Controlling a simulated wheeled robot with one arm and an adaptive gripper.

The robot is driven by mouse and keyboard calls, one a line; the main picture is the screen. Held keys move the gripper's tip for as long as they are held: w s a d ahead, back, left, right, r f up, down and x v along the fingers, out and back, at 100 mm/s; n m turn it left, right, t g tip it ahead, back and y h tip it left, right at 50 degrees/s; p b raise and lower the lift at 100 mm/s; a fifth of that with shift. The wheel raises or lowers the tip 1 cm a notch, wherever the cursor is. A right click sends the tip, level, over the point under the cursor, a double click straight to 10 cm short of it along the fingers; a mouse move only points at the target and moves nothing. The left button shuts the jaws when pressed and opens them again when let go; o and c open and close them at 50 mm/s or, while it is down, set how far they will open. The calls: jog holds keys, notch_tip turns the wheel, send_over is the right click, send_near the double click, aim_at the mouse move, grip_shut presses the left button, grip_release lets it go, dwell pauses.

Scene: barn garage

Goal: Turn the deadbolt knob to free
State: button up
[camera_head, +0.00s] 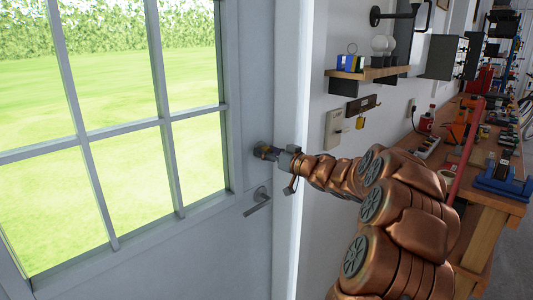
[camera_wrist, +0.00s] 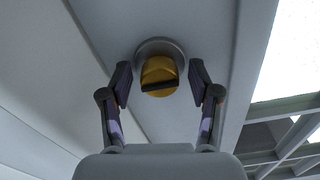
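The deadbolt knob (camera_wrist: 158,72) is brass-yellow with a dark bar across it, set on a round grey plate (camera_wrist: 160,47) on the grey door. In the wrist view my gripper (camera_wrist: 160,85) is open, with one finger on each side of the knob and a visible gap to both. The dark bar looks close to level in that view, tilted slightly. In the head view my gripper (camera_head: 268,153) is at the door's right edge, above the lever handle (camera_head: 257,201), and it mostly hides the knob. The door (camera_head: 240,245) looks closed against its white frame.
The door's window panes (camera_head: 120,170) lie to the left. Right of the frame are a wall switch plate (camera_head: 333,128), a key rack (camera_head: 362,107) and a small shelf (camera_head: 368,72). A wooden workbench (camera_head: 482,195) with many tools stands on the right.

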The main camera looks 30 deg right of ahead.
jog(key=c, duration=1)
jog(key=shift+a, duration=0.15)
jog(key=shift+f+n+b, duration=0.2)
jog(key=shift+n+b, duration=0.6)
jog(key=shift+n, duration=0.3)
jog(key=n+b, duration=0.4)
jog(key=n, duration=0.2)
jog(key=n+b, duration=0.4)
jog(key=shift+f+n, duration=0.1)
jog(key=shift+n, duration=0.3)
jog(key=n+b, duration=0.3)
jog(key=n, duration=0.1)
jog(key=shift+n+b, duration=0.4)
jog(key=shift+r, duration=0.2)
